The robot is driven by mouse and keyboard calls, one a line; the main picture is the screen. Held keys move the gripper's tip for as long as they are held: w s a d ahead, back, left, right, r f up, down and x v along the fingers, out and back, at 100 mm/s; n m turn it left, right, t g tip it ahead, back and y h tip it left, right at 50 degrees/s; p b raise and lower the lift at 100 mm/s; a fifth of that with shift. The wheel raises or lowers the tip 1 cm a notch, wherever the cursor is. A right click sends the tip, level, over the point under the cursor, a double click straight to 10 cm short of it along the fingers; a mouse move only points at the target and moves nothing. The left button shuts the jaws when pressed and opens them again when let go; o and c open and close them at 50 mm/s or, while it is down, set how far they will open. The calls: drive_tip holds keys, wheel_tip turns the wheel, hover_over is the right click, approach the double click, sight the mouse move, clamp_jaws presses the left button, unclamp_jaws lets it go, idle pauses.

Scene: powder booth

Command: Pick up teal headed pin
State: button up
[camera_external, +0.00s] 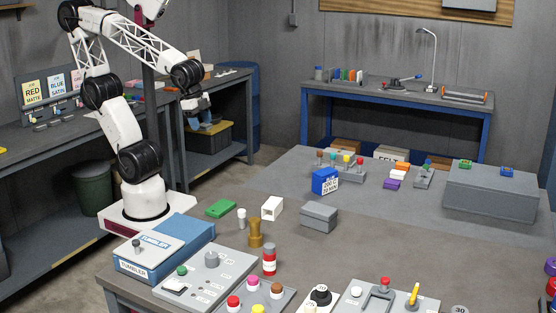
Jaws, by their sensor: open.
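Several pins with coloured heads stand in a row on the grey table beyond the blue box. One pin with a green-teal head (333,156) stands between a brown-headed pin (319,155) and a yellow-headed pin (346,159). A red-headed pin (360,161) is at the row's right end. The heads are small, so the exact shade is hard to tell. My gripper (203,116) is raised, well to the left of the row and far from it. It is open and appears empty; its fingers are small and dark here.
A blue box (325,181) stands just in front of the pins. A grey case (319,216), a white open box (272,208) and a brass piece (255,233) stand nearer. A large grey block (491,190) is at right.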

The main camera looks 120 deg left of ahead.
drive_tip(key=w+a+f+m+g+y, duration=0.1)
drive_tip(key=w+a+f+m+y, duration=0.3)
drive_tip(key=w+a, duration=0.55)
drive_tip(key=w+a+f+m+g+y, duration=0.1)
drive_tip(key=w+a+m+y, duration=0.35)
drive_tip(key=w+a, duration=0.45)
drive_tip(key=m+t+y, duration=0.3)
drive_tip(key=m+y, duration=0.1)
drive_tip(key=m, duration=0.7)
approach(332, 154)
drive_tip(key=x, duration=0.3)
drive_tip(key=shift+s+a+r+h, duration=0.15)
drive_tip(key=shift+a+h, duration=0.05)
drive_tip(key=shift+h, duration=0.05)
drive_tip(key=shift+x, duration=1.25)
drive_tip(key=shift+a, duration=0.1)
drive_tip(key=shift+x, duration=2.5)
